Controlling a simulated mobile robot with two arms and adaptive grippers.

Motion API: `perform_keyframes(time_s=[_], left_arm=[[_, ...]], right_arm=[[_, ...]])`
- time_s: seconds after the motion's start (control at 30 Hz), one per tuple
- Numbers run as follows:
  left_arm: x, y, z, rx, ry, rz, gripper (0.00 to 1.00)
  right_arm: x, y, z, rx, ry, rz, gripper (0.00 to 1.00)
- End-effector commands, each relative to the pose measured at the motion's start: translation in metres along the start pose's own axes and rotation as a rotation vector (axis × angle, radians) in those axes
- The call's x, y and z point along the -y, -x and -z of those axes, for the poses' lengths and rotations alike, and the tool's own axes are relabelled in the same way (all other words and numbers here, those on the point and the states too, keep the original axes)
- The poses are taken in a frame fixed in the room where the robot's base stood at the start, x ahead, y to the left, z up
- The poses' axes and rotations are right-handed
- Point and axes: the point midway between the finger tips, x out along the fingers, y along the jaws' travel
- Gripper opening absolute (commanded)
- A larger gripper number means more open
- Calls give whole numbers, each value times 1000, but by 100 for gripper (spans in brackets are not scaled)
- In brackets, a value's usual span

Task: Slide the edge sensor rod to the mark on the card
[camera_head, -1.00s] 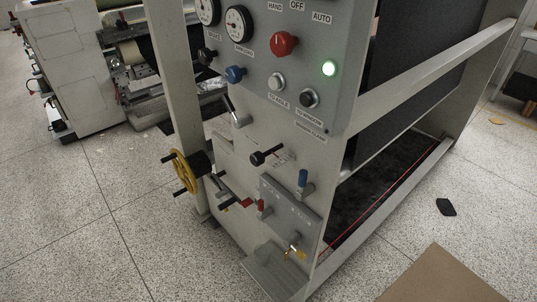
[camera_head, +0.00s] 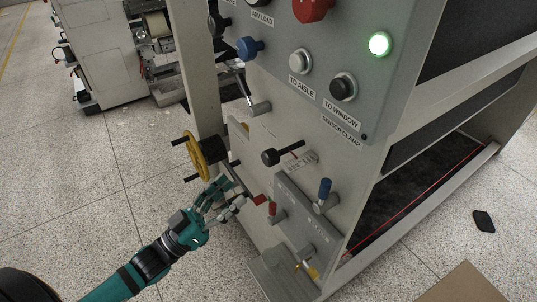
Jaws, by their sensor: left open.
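A short rod with a black knob (camera_head: 270,157) sticks out of the machine's pale side plate, with a thin red pointer beside it. A small marked card (camera_head: 302,160) is on the plate just right of it; its marks are too small to read. I take these for the sensor rod and card. My left gripper (camera_head: 236,192) comes in from the lower left, open, below and left of the knob and apart from it. Its fingers are near a red-ended lever (camera_head: 258,199); I cannot tell whether they touch. My right gripper is out of view.
A grey plate (camera_head: 305,215) with blue and red handles lies to the right. Above is a control panel (camera_head: 330,75) with a lit green lamp. Speckled floor is clear at left.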

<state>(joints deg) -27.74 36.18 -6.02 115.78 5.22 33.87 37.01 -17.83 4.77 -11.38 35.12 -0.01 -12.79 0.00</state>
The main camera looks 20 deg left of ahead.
Motion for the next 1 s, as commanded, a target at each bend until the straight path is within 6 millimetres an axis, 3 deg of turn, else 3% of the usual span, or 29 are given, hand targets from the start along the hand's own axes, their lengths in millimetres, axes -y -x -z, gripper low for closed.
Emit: perform_keyframes(time_s=[0.3, 0.5, 0.7, 0.97, 1.0], left_arm=[[0, -72, 3, -5, 0, 0, 59], [0, -102, 1, -1, 0, 1, 59], [1, -114, -1, 1, 0, 2, 59], [1, -114, -1, 2, 0, 2, 59], [1, -114, -1, 2, 0, 2, 55]], right_arm=[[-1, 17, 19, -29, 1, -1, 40], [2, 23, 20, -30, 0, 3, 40], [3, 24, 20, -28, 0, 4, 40], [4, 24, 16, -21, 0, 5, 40], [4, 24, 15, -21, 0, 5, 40]])
